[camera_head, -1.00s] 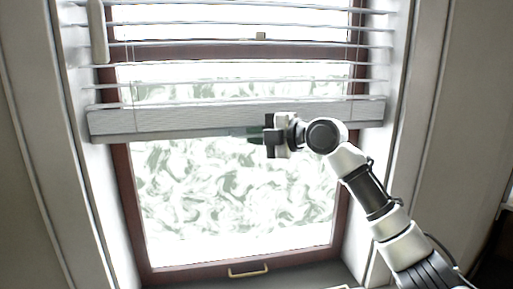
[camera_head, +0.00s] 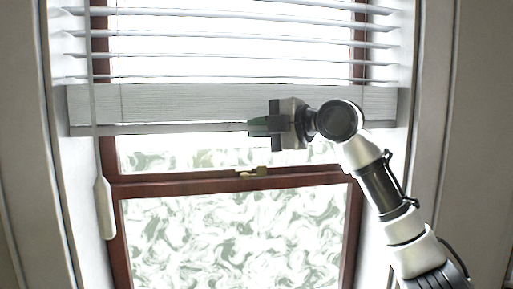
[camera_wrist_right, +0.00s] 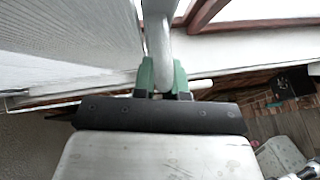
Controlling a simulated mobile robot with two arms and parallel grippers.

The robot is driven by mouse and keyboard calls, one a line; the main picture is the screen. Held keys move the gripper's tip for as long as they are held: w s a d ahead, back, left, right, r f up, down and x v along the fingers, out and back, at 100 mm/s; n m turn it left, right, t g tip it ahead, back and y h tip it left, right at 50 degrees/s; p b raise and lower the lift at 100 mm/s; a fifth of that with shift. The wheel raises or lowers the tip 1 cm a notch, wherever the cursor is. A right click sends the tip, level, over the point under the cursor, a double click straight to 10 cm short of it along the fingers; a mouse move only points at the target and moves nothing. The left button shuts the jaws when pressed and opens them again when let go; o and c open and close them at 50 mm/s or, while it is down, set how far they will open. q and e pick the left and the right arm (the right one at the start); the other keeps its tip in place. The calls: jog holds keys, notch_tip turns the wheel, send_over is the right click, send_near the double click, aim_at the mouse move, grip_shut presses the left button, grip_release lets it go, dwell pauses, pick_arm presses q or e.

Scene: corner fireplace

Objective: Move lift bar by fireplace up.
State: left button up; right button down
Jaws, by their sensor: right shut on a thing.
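The lift bar (camera_head: 190,103) is the wide pale grey bottom rail of a slatted window blind. It spans the window in the head view, a little above the red-brown cross rail. My right gripper (camera_head: 258,127) is at its lower edge, right of the middle. In the right wrist view its green fingertips (camera_wrist_right: 165,78) are closed around a grey curved piece at the bar, and the bar's pale ribbed face (camera_wrist_right: 70,35) fills the upper left. The exact contact is partly hidden by the fingers. My left gripper is not in view.
Thin white slats (camera_head: 230,45) are above the bar. A white cord pull (camera_head: 105,208) hangs at the left. The window cross rail (camera_head: 220,183) has a small brass latch (camera_head: 252,171). White window reveals stand close on both sides, with my right arm near the right one.

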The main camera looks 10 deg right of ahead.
aim_at(260, 74)
notch_tip(260, 74, up, 10)
jog(key=shift+p, duration=1.15)
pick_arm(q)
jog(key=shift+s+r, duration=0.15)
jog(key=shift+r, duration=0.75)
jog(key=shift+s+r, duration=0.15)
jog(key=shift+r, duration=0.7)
pick_arm(e)
jog(key=shift+s+r, duration=0.1)
jog(key=shift+r, duration=0.3)
jog(key=shift+d, duration=0.1)
jog(key=c, duration=1.6)
grip_release()
jog(key=shift+r, duration=0.1)
jog(key=o, duration=0.4)
jog(key=shift+o, duration=0.2)
jog(key=shift+f, duration=0.2)
